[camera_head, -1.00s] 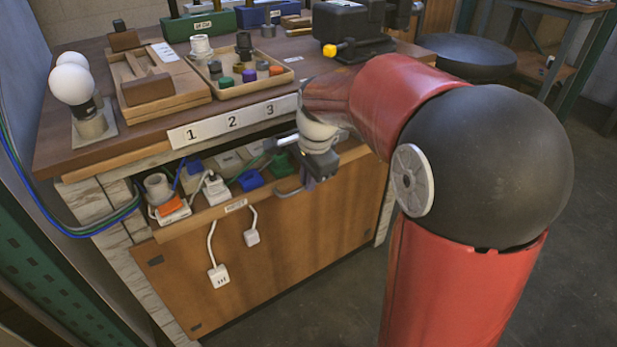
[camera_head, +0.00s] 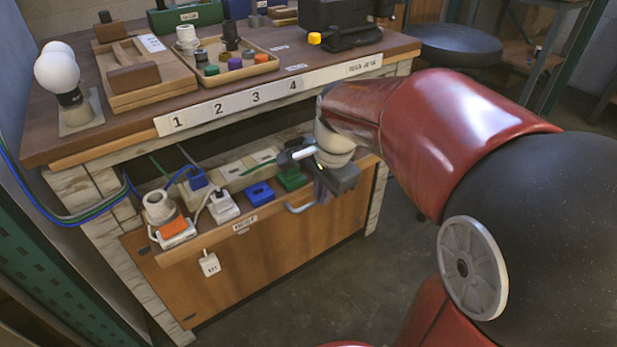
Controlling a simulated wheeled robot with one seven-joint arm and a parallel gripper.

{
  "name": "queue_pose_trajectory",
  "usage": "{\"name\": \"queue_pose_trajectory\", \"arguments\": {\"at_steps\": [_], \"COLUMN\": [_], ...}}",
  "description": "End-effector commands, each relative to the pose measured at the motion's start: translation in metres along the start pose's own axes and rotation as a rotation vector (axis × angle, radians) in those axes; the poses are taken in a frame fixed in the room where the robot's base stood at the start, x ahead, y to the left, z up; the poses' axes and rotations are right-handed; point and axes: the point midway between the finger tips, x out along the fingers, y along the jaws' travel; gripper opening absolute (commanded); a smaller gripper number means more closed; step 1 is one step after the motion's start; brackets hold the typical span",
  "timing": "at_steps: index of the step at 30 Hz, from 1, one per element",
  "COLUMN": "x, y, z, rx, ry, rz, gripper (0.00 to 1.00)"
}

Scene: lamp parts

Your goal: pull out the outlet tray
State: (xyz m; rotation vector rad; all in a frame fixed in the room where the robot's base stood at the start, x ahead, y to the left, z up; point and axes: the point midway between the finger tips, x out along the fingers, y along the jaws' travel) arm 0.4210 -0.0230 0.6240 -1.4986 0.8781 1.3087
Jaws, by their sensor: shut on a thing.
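The outlet tray (camera_head: 235,236) sticks out from under the bench top, with its wooden front panel facing me. Inside it are white outlet strips, blue plugs (camera_head: 260,192), a green plug (camera_head: 291,179), a white plug (camera_head: 222,208) and an orange-topped switch (camera_head: 174,230). A curved grey handle (camera_head: 300,208) is on the front, right of the label. My gripper (camera_head: 322,190) is at the handle's right end, shut on it. The fingertips are mostly hidden by the gripper body.
The bench top (camera_head: 60,125) above bears numbered labels, two white bulbs (camera_head: 58,72), a wooden box (camera_head: 150,85) and a tray of coloured knobs (camera_head: 235,68). Blue and green cables (camera_head: 60,215) hang at the left. A dark round stool (camera_head: 460,48) stands back right. The floor right of the bench is clear.

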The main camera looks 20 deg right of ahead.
Motion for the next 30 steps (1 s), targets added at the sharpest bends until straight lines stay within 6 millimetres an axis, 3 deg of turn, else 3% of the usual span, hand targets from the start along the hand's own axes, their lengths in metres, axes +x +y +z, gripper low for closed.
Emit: {"name": "queue_pose_trajectory", "arguments": {"at_steps": [3, 9, 15, 26, 27, 30], "x": [-0.005, -0.010, -0.012, -0.013, -0.013, -0.013], "y": [0.025, 0.052, 0.064, 0.065, 0.065, 0.065], "z": [0.001, 0.001, 0.001, 0.001, 0.001, 0.001], "rx": [0.002, 0.003, 0.000, 0.000, 0.000, 0.000], "ry": [0.000, -0.001, -0.001, -0.001, 0.000, 0.000], "rz": [0.001, 0.001, 0.001, 0.000, 0.000, 0.000], "gripper": [0.00, 0.00, 0.00, 0.00, 0.11, 0.24]}}
